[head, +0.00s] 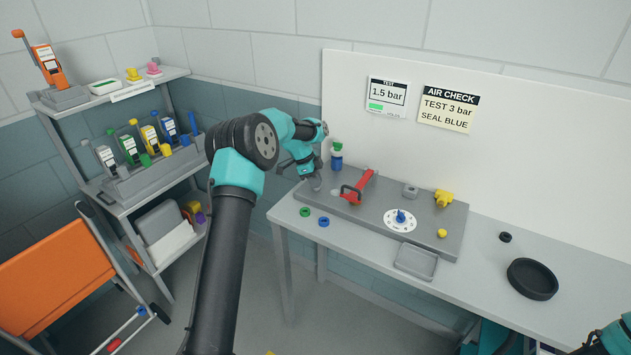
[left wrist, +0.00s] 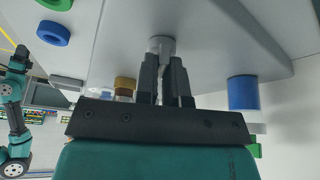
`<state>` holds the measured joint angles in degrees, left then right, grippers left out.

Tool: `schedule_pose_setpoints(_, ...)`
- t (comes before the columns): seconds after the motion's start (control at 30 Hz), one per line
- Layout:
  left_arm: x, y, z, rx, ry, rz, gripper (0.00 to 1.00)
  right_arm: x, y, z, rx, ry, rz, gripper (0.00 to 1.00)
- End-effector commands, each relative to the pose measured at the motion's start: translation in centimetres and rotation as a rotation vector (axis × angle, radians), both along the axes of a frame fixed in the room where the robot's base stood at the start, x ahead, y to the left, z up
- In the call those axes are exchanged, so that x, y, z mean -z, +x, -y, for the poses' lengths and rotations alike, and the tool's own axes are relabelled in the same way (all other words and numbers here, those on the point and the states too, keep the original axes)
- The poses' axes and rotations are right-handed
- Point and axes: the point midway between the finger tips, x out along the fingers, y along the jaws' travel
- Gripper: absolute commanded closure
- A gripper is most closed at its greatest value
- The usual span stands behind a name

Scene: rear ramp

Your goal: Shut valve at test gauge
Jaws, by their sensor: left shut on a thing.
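My left gripper (head: 314,183) reaches down at the left end of the grey board on the bench. In the left wrist view its two dark fingers (left wrist: 164,62) are shut on a small pale round knob (left wrist: 161,44), which the gripper mostly hides in the head view. A white round dial with a blue pointer knob (head: 400,218) is set in the board's middle. Part of my right arm shows at the lower right corner; its gripper is out of view.
A blue bottle with a green top (head: 337,157) stands behind the gripper. A green ring (head: 305,212) and a blue ring (head: 323,222) lie in front. A yellow fitting (head: 443,198), grey tray (head: 416,261) and black dish (head: 532,279) are further right. Shelves stand left.

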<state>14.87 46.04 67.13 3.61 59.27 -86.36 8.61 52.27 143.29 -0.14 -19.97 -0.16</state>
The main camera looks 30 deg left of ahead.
Motion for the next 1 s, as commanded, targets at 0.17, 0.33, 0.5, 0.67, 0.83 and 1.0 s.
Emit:
schedule_pose_setpoints(0.17,0.45,-0.05,0.05,0.157,-0.002,-0.008,1.00,0.00,0.00,0.00,0.000,0.000,0.000,0.57)
schedule_pose_setpoints(0.33,0.47,0.01,0.05,0.277,-0.003,-0.007,1.00,0.00,0.00,0.00,0.000,0.000,0.000,0.57)
schedule_pose_setpoints(0.5,0.42,0.01,0.03,0.356,-0.002,-0.007,1.00,0.00,0.00,0.00,0.000,0.000,0.000,0.57)
schedule_pose_setpoints(0.67,0.45,0.00,0.03,0.394,-0.002,-0.007,1.00,0.00,0.00,0.00,0.000,0.000,0.000,0.57)
schedule_pose_setpoints(0.83,0.46,-0.01,0.02,0.405,-0.002,-0.007,1.00,0.00,0.00,0.00,0.000,0.000,0.000,0.57)
schedule_pose_setpoints(1.0,0.46,-0.02,0.01,0.405,-0.002,-0.007,1.00,0.00,0.00,0.00,0.000,0.000,0.000,0.57)
